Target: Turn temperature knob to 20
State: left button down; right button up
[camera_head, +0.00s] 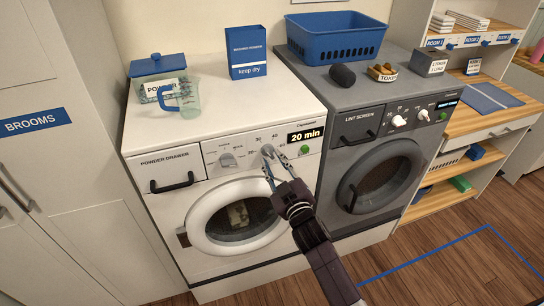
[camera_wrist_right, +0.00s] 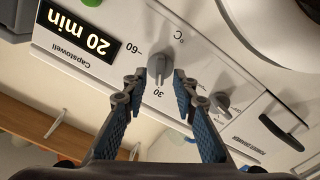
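The white washing machine (camera_head: 165,226) has a grey temperature knob (camera_head: 267,150) on its panel, with numbers around it. In the right wrist view the knob (camera_wrist_right: 160,68) appears upside down, with 60, 30 and °C marks legible. Its grip bar runs roughly up and down in that picture; its exact setting cannot be told. My right gripper (camera_head: 268,167) is at the panel, with its fingers apart on either side of the knob. In the wrist view its blue-padded fingers (camera_wrist_right: 159,76) flank the knob; contact is unclear. My left gripper is not in view.
A second knob (camera_head: 227,160) sits left of the temperature knob, and a "20 min" display (camera_head: 306,135) to its right. Below is the round door (camera_head: 192,222). A grey dryer (camera_head: 338,199) stands close on the right. A measuring jug (camera_head: 188,99) is on top.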

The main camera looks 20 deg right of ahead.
jog(key=shift+w, duration=0.85)
jog(key=shift+c, duration=0.3)
grip_shut()
jog(key=n+b, duration=0.1)
jog(key=n, duration=0.5)
jog(key=shift+f+n, duration=0.1)
jog(key=shift+n, duration=0.2)
jog(key=n, duration=0.5)
jog(key=shift+a, duration=0.1)
jog(key=shift+f+n, duration=0.1)
jog(key=shift+n, duration=0.2)
